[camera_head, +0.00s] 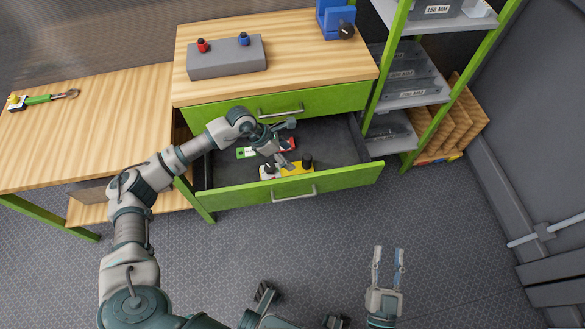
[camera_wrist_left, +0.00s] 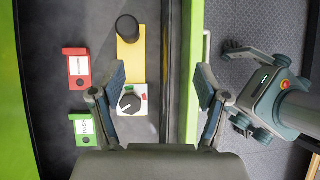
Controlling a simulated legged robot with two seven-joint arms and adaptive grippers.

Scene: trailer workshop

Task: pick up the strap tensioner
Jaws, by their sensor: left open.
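A yellow tool (camera_head: 294,169) with a black cylinder and a white block with a black knob lies in the open drawer; I take it for the strap tensioner, though its label is not readable. In the left wrist view the yellow tool (camera_wrist_left: 129,52) lies left of centre, its knob beside the left finger. My left gripper (camera_head: 288,144) is over the drawer, open, with nothing between its fingers (camera_wrist_left: 160,85); its height above the tool is unclear. My right gripper (camera_head: 388,252) is open and empty, over the floor in front of the drawer.
A red piece (camera_wrist_left: 78,68) and a green piece (camera_wrist_left: 84,129) lie beside the tool. The green drawer front (camera_head: 340,180) stands out from the bench. A grey block (camera_head: 227,58) with red and blue knobs sits on top. A green-handled tool (camera_head: 40,99) lies on the left table.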

